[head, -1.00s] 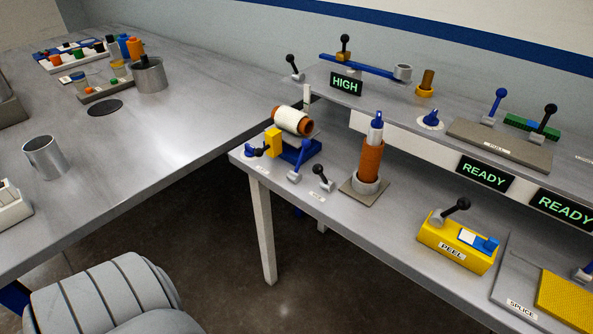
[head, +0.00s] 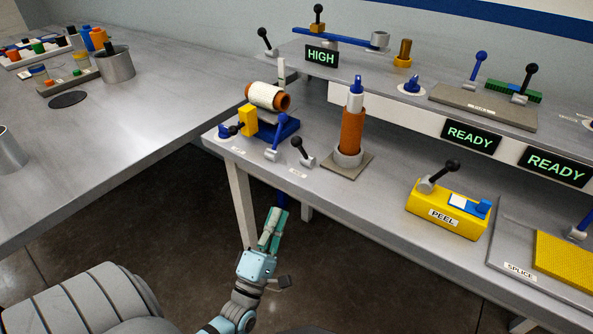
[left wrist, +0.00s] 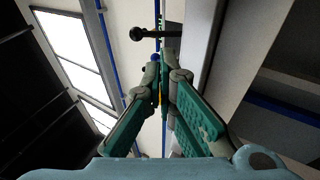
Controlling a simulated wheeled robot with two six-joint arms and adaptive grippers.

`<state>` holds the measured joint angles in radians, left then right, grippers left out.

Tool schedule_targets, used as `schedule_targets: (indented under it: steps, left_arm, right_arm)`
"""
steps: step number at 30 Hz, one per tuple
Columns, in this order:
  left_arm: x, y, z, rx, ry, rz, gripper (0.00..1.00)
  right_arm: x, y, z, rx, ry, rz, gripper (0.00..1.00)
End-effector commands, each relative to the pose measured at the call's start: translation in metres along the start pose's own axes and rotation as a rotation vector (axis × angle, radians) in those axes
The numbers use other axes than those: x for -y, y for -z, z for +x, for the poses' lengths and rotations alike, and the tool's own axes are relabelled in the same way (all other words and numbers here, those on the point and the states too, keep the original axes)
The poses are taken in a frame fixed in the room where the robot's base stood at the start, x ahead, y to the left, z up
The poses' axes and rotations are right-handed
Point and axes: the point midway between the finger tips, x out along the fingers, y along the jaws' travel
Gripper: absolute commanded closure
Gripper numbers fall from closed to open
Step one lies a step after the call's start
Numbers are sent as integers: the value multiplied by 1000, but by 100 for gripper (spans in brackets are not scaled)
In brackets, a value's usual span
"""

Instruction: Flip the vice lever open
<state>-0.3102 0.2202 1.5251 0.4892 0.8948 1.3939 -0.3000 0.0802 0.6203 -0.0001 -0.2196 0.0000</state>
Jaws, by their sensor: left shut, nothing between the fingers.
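A blue vice-like stand (head: 283,129) holds a white and orange spool at the left end of the near bench, with a yellow block (head: 248,119) beside it. In front stand an upright blue-knobbed lever (head: 277,135) and a tilted black-knobbed lever (head: 303,152); another black knob (head: 236,129) sits by the yellow block. I cannot tell which is the vice lever; labels are unreadable. My left gripper (head: 277,214) is shut and empty, in front of and below the bench edge. In the left wrist view its fingers (left wrist: 160,75) meet, with a black-knobbed lever (left wrist: 150,34) beyond. My right gripper is not in view.
An orange column with a white-and-blue bottle (head: 352,130) stands right of the levers. A yellow PEEL block (head: 447,212) is farther right. The bench's front edge and leg (head: 242,200) are close to my left arm. A raised shelf (head: 385,98) runs behind.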

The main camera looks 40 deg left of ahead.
Motion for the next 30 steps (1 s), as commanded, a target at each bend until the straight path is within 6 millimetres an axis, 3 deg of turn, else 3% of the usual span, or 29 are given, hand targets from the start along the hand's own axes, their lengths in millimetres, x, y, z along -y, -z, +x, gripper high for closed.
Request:
schedule_targets:
  steps: [13,30]
  left_arm:
    - [-3,0,12,0,-5,-5,100]
    - [-3,-1,124,1,-5,-3,100]
  right_arm:
    - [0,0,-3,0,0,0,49]
    - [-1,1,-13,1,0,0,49]
